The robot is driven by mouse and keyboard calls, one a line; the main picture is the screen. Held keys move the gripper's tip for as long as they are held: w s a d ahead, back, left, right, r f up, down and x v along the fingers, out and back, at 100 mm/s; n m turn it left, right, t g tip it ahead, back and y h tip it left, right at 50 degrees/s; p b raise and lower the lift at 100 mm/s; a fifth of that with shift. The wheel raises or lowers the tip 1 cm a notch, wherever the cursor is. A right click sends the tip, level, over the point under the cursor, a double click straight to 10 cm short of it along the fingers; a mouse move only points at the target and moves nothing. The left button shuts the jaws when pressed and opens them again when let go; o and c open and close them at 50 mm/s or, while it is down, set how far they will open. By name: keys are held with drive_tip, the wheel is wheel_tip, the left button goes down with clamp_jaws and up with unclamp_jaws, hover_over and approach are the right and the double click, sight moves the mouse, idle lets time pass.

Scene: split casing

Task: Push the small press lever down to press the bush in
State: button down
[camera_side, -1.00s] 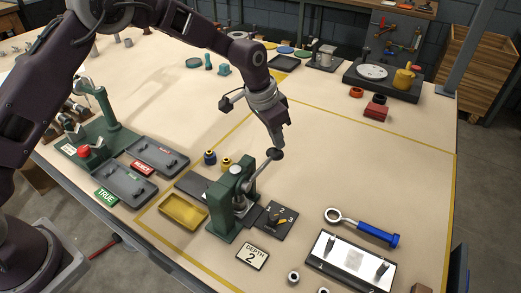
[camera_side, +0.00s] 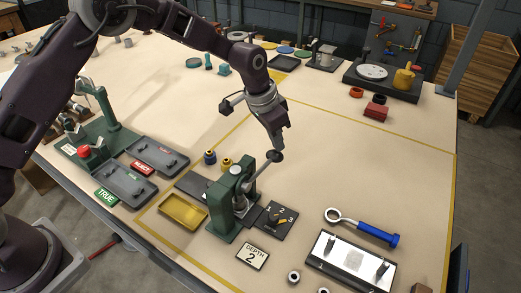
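The small green press (camera_side: 230,205) stands on the table at lower centre. Its lever (camera_side: 264,170) slants up and to the right and ends in a dark round knob (camera_side: 274,156). My gripper (camera_side: 279,146) is just above the knob, with its fingertips at or touching it; I cannot tell whether they press on it. The fingers look close together, but the gap is too small to see clearly. The bush under the press ram is too small and hidden to make out.
A yellow tray (camera_side: 183,212) lies left of the press and a dark numbered plate (camera_side: 276,221) right of it. A "DEPTH 2" card (camera_side: 252,256) lies in front. A blue-handled wrench (camera_side: 362,228) lies to the right. The table beyond the lever is clear.

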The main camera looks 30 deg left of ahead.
wheel_tip(320, 180, up, 11)
idle(1.0)
drive_tip(key=s+a+r+n+t, duration=0.1)
drive_tip(key=s+a+r, duration=0.4)
drive_tip(key=s+r, duration=0.3)
drive_tip(key=s+a+r+n+t, duration=0.15)
drive_tip(key=s+a+r, duration=0.3)
drive_tip(key=s, duration=0.45)
drive_tip(key=s+a+f+n, duration=0.1)
drive_tip(key=s+a+f, duration=0.1)
drive_tip(key=s, duration=0.8)
drive_tip(key=s+a+f+n+y, duration=0.1)
drive_tip(key=s+a+n, duration=0.1)
drive_tip(key=s, duration=0.8)
drive_tip(key=shift+s+a+f+y, duration=0.2)
drive_tip(key=shift+a+f+y, duration=0.1)
drive_tip(key=shift+a+f, duration=0.1)
